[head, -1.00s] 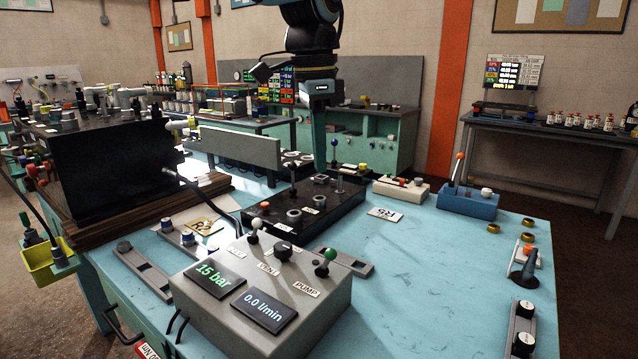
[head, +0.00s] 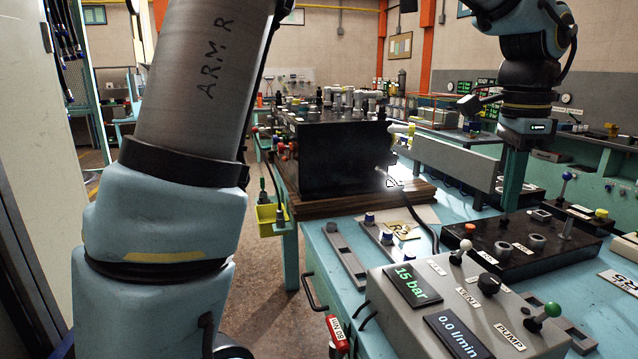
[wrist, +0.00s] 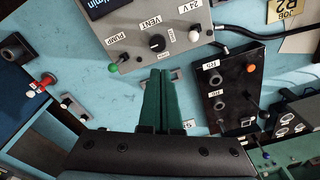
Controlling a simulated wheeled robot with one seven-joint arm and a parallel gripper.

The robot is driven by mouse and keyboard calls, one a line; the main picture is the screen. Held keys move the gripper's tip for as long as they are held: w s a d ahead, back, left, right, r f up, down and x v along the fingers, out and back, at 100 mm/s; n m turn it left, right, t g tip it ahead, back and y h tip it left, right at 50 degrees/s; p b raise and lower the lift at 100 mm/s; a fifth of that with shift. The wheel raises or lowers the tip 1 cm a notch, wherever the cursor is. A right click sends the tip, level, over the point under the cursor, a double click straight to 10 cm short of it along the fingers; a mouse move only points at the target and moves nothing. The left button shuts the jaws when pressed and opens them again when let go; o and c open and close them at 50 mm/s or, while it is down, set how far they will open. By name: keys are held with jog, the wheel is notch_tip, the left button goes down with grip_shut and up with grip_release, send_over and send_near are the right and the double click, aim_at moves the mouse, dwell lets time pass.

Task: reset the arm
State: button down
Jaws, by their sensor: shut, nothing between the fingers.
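My gripper (head: 511,207) hangs fingers-down from my arm at the upper right of the head view, above the back of the blue bench (head: 325,262). Its two long green fingers lie together, shut and empty; they also show in the wrist view (wrist: 160,75). There the tips overlap the edge of the grey control box (wrist: 140,25), beside the black socket block (wrist: 232,90). I cannot tell the exact height of the tips. A thick link of my arm marked ARM R (head: 205,85) fills the left of the head view. The arm's upper bend is out of frame.
The grey control box (head: 400,318) reads 15 bar and stands at front right with upright levers. The black socket block (head: 530,240) lies behind it. A large black block (head: 340,160) stands on a wooden base, near a grey upright plate (head: 452,163). Floor (head: 278,300) shows left of the bench.

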jog(key=w+a+f+n, duration=0.5)
jog(key=w+a, duration=0.1)
jog(key=a, duration=0.4)
jog(key=w+a+f+n, duration=0.5)
jog(key=a, duration=0.6)
jog(key=s+a+f+n, duration=0.1)
jog(key=a+f+n, duration=0.1)
jog(key=a, duration=0.4)
jog(key=s+a+f+n+t, duration=0.1)
jog(key=a+f+n, duration=0.1)
jog(key=a+n, duration=0.2)
jog(key=s+a+f+n, duration=0.1)
jog(key=a+n, duration=0.3)
jog(key=a, duration=0.5)
jog(key=shift+s+a+f+y, duration=0.2)
jog(key=shift+f+y, duration=0.1)
jog(key=shift+f, duration=0.3)
jog(key=shift+w, duration=0.1)
